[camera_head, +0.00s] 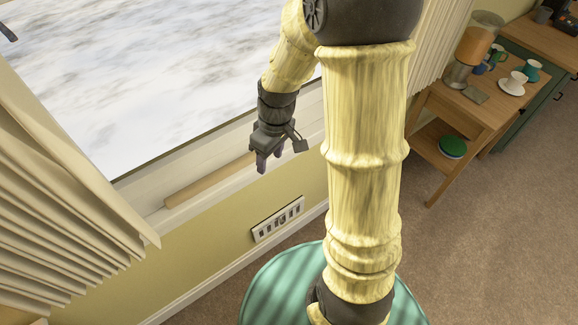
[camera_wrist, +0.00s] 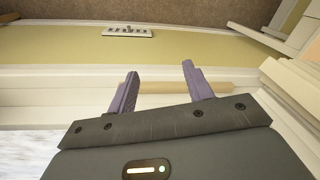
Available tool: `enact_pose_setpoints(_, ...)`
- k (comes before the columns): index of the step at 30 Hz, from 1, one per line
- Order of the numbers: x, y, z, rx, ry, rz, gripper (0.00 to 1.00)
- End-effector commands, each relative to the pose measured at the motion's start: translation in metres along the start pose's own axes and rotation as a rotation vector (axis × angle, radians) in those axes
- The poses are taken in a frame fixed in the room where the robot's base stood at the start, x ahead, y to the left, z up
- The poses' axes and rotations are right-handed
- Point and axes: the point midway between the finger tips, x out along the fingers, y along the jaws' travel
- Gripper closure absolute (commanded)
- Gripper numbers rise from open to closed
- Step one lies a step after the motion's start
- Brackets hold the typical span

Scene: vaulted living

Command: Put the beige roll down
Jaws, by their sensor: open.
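The beige roll (camera_head: 205,183) lies lengthwise on the white window sill (camera_head: 150,212). In the wrist view the roll (camera_wrist: 160,87) shows between and to the right of my fingers, with its left end near the left finger. My gripper (camera_head: 268,163) is open at the right end of the roll in the head view. Its two purple fingers are apart in the wrist view (camera_wrist: 160,69). I cannot tell whether either finger touches the roll.
Pleated curtains hang left (camera_head: 60,195) and right (camera_head: 437,40) of the window. A wall socket panel (camera_head: 278,219) is below the sill. A wooden side table (camera_head: 440,100) with cups and a coffee maker (camera_head: 472,48) stands at the right. Carpet is clear in front of it.

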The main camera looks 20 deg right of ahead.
Motion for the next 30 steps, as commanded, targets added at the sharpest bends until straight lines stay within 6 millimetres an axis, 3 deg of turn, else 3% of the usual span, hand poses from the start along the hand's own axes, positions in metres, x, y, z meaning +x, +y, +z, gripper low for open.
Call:
enact_pose_setpoints(6,-0.030,-0.018,0.045,0.347,0.089,0.151,0.49)
enact_pose_setpoints(12,-0.041,-0.028,0.069,0.554,0.174,0.195,0.49)
enact_pose_setpoints(30,-0.041,-0.029,0.071,0.580,0.182,0.196,0.49)
